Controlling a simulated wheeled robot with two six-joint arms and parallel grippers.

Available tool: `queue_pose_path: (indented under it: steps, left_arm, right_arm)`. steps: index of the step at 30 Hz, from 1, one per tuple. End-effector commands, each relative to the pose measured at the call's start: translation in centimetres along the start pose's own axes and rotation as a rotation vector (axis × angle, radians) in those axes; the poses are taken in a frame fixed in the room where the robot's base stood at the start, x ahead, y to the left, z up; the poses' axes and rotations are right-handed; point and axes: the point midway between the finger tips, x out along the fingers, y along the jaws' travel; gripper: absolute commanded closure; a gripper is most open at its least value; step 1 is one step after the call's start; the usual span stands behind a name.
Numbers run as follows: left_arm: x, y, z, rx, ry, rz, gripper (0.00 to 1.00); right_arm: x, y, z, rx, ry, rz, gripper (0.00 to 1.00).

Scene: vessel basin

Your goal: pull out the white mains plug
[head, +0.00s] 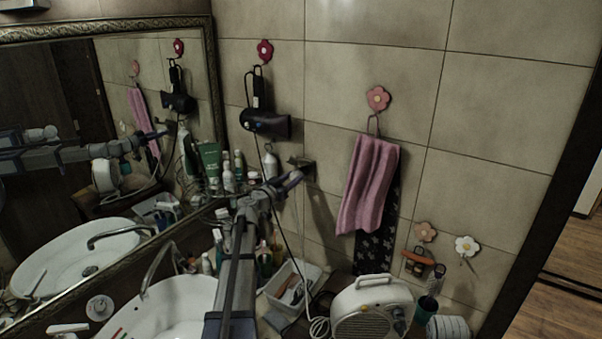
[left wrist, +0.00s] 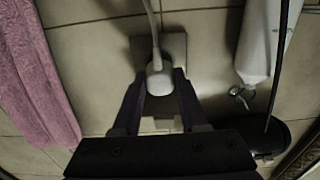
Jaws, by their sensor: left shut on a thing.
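The white mains plug (left wrist: 158,80) shows in the left wrist view, with its pale cord running up from it. It sits in front of a pale wall socket plate (left wrist: 174,48); whether its pins are in the socket is hidden. My left gripper (left wrist: 160,88) has its two dark fingers on either side of the plug, shut on it. In the head view my left gripper (head: 290,184) is at the tiled wall, just below the socket (head: 302,167). The plug is hard to make out there. My right gripper is not in view.
A pink towel (head: 368,185) hangs right of the socket. A hair dryer (head: 266,123) hangs above left. Bottles (head: 228,178) stand left of my gripper. A white heater (head: 372,312) stands below right, and a basin (head: 165,300) lies below left. A mirror (head: 60,110) covers the left wall.

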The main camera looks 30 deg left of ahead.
Motion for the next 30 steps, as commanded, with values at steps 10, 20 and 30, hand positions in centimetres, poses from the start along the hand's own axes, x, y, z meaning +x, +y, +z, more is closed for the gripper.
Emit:
queue_pose_path:
  steps: [10, 20, 30]
  left_arm:
    - [-1.4, 0.0, 0.0, 0.0, 0.0, -0.002, 1.0]
    - [-2.4, 0.0, 0.0, 0.0, 0.0, -0.001, 1.0]
    - [-2.3, 0.0, 0.3, 0.0, 0.0, -0.001, 1.0]
  right_arm:
    - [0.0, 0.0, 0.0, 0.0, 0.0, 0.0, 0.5]
    - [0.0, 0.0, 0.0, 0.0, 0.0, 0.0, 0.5]
    - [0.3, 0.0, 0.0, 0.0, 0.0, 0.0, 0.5]
